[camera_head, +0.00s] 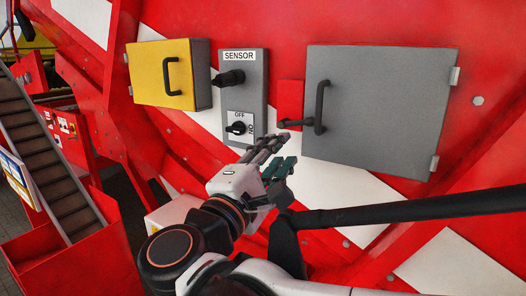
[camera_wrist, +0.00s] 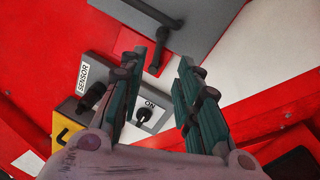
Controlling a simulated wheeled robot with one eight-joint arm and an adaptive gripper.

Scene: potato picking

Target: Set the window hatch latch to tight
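The grey window hatch (camera_head: 385,110) is shut on the red machine wall. Its upright black handle (camera_head: 320,103) is at its left edge. The black latch lever (camera_head: 297,122) lies roughly level and points left across a small red plate (camera_head: 291,95). My gripper (camera_head: 287,150) is open and empty, below and slightly left of the lever, apparently apart from it. In the wrist view the latch lever (camera_wrist: 158,50) shows just beyond and between my open fingertips (camera_wrist: 163,66), with the hatch (camera_wrist: 205,20) behind it. No tight marking is readable.
A grey SENSOR panel (camera_head: 259,85) with a black plug (camera_head: 229,78) and rotary switch (camera_head: 238,128) is left of the hatch. A yellow-fronted box (camera_head: 160,75) is farther left. A black bar (camera_head: 420,208) crosses the lower right.

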